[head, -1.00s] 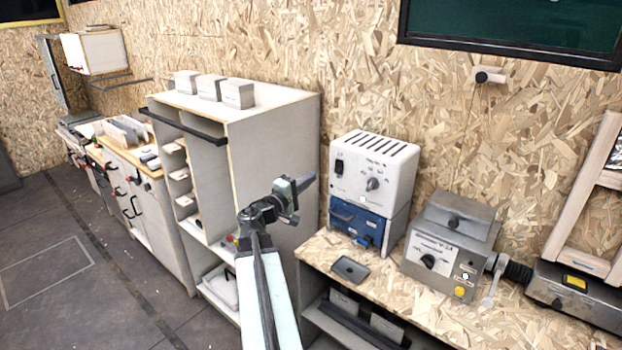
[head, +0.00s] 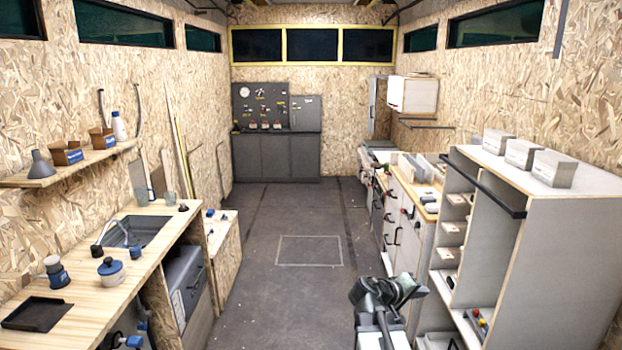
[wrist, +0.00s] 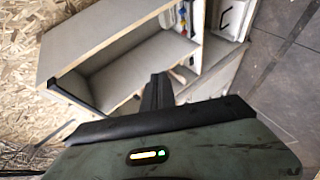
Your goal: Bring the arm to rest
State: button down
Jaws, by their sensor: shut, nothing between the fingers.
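My gripper (head: 412,286) is at the bottom of the head view, right of centre, in front of the tall white shelf cabinet. It is shut and empty. In the wrist view the dark closed fingers (wrist: 157,92) point up the picture, with the cabinet shelves (wrist: 130,65) beyond them. My arm is low and folded close in the head view. The lower arm is cut off by the bottom edge.
The open cabinet (head: 570,250) stands close on the right, with several white boxes (head: 524,153) on top. A wooden worktop with a sink (head: 140,230) runs along the left. The floor aisle (head: 300,215) is clear to grey cabinets (head: 276,156) at the back.

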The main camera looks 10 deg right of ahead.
jog(key=a+f+y, duration=0.3)
jog(key=a+f, duration=0.2)
jog(key=a, duration=0.5)
jog(key=a+f+y, duration=0.4)
jog(key=a+f, duration=0.1)
jog(key=a, duration=0.6)
jog(key=s+a+f+g+y, duration=0.3)
jog(key=s+a+f+y, duration=0.1)
jog(key=a, duration=0.8)
jog(key=s+y, duration=0.1)
jog(key=s, duration=0.1)
jog(key=shift+s+g+y, duration=0.3)
jog(key=shift+s, duration=0.1)
